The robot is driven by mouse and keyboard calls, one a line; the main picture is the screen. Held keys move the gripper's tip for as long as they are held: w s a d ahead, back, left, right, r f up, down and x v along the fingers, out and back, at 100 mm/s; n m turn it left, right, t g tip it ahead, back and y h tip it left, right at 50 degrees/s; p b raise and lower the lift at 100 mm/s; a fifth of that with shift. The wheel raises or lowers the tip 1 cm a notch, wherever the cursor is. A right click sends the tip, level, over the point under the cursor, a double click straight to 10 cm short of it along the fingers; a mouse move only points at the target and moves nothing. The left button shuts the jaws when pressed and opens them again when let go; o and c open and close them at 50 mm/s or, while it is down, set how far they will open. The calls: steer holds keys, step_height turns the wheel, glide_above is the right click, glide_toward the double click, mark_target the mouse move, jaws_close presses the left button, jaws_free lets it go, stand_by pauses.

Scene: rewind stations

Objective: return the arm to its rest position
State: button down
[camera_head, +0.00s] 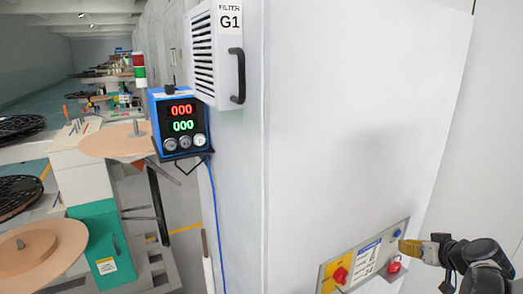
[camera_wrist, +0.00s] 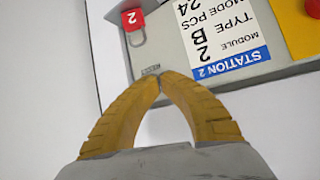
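My gripper (camera_head: 406,247) is at the lower right of the head view, in front of a grey station panel (camera_head: 327,286) on a white cabinet. In the wrist view its two yellow fingers meet at the tips (camera_wrist: 152,76). The panel (camera_wrist: 150,58) lies just beyond the fingertips. A red padlock (camera_wrist: 132,19) marked 2 hangs at the panel's edge, apart from the fingers; it also shows below my gripper in the head view (camera_head: 394,267). I cannot tell exactly how far the fingertips are from the panel.
The panel bears a STATION 2 label (camera_head: 368,261), a red knob (camera_head: 341,275) on yellow and a blue button (camera_head: 397,233). The white cabinet (camera_head: 350,110) fills the middle. A filter box (camera_head: 222,60) and blue meter (camera_head: 180,122) stick out at left, beside reel stations.

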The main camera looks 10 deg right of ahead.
steer(key=shift+g+y, duration=0.3)
steer(key=shift+g, duration=0.4)
steer(key=a+r, duration=0.1)
steer(key=a, duration=0.2)
steer(key=s+a+r, duration=0.1)
steer(key=a, duration=0.3)
steer(key=a+r, duration=0.1)
steer(key=a, duration=0.3)
steer(key=shift+s+r, duration=0.2)
steer(key=shift+s, duration=0.1)
steer(key=shift+g, duration=0.5)
steer(key=s+a, duration=0.1)
steer(key=a, duration=0.1)
steer(key=s+a+r, duration=0.1)
steer(key=a, duration=0.1)
steer(key=s+a, duration=0.1)
steer(key=a, duration=0.2)
steer(key=shift+s+r, duration=0.1)
steer(key=shift+r, duration=0.2)
steer(key=s+a+g+h, duration=0.1)
steer(key=s+a, duration=1)
steer(key=s, duration=0.3)
steer(key=shift+s+a+r+n+g, duration=0.2)
steer(key=shift+s+a+n+g, duration=0.1)
steer(key=shift+a, duration=0.1)
